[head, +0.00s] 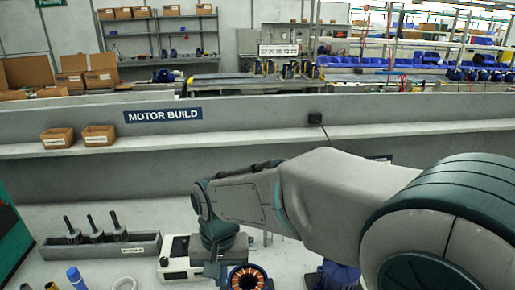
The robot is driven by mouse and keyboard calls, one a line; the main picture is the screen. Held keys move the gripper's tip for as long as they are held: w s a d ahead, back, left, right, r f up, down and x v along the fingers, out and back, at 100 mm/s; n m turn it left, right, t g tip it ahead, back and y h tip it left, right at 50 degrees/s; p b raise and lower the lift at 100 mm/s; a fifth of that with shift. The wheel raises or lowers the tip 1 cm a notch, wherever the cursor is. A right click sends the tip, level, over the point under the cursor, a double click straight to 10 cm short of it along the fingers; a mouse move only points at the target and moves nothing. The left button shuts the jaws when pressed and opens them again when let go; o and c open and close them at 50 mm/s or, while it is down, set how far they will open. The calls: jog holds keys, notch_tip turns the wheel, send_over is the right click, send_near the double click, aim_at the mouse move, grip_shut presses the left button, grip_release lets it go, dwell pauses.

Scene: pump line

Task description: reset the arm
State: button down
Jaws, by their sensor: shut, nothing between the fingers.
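My arm reaches in from the right side of the head view and bends down at its wrist over the bench.
A grey tray (128,250) holds several dark shafted parts at left. A blue cylinder (76,278) and a white ring (124,284) lie in front. A blue housing (337,275) is partly hidden under my arm. A ledge with two cardboard boxes (57,138) runs behind.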

jog(key=s+d+r+t, duration=0.1)
jog(key=s+d, duration=0.2)
jog(key=d, duration=0.9)
jog(key=s+d+r+m+t, duration=0.1)
jog(key=s+d+r+t, duration=0.1)
jog(key=d, duration=1)
jog(key=shift+s, duration=0.5)
jog(key=shift+a, duration=0.1)
